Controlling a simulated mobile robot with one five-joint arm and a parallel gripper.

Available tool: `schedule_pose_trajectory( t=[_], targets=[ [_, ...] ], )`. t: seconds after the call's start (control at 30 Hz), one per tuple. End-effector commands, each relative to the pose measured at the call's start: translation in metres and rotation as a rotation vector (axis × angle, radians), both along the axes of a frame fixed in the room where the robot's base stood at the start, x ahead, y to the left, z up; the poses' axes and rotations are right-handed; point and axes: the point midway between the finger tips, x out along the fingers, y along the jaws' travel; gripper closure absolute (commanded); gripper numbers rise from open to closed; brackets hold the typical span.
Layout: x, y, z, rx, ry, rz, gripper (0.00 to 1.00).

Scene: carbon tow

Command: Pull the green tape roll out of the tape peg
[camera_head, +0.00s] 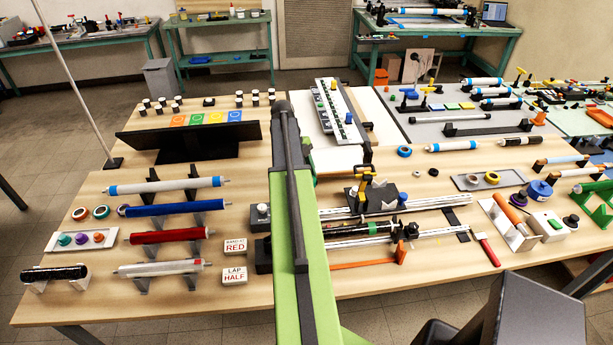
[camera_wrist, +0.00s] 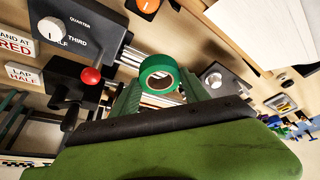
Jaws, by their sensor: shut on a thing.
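The green tape roll (camera_wrist: 157,62) shows in the wrist view as a ring with an open centre. It sits between the two green fingers of my gripper (camera_wrist: 162,86), which are shut on it. Pale stripes like rails show behind it, and no peg is visible through its hole. I cannot tell whether the roll still touches a peg. In the head view my green arm reaches up the middle of the table, and the gripper and held roll are hidden.
In the wrist view, a black dial box (camera_wrist: 75,35) and a red ball knob (camera_wrist: 91,75) lie left of the roll. In the head view, a winding rig with rails (camera_head: 400,206) stands right of my arm. Blue (camera_head: 175,209) and red (camera_head: 165,236) rollers lie left.

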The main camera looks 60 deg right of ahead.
Motion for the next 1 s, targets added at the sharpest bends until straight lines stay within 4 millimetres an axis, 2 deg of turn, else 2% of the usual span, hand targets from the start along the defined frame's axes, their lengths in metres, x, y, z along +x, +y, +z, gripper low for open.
schedule_pose_trajectory(
  t=[0.3, 0.63, 1.0],
  targets=[
    [0.000, 0.000, 0.002, 0.000, 0.000, 0.000, 0.86],
    [0.000, 0.000, 0.031, 0.000, 0.000, 0.000, 0.86],
    [0.000, 0.000, 0.032, 0.000, 0.000, 0.000, 0.86]
  ],
)
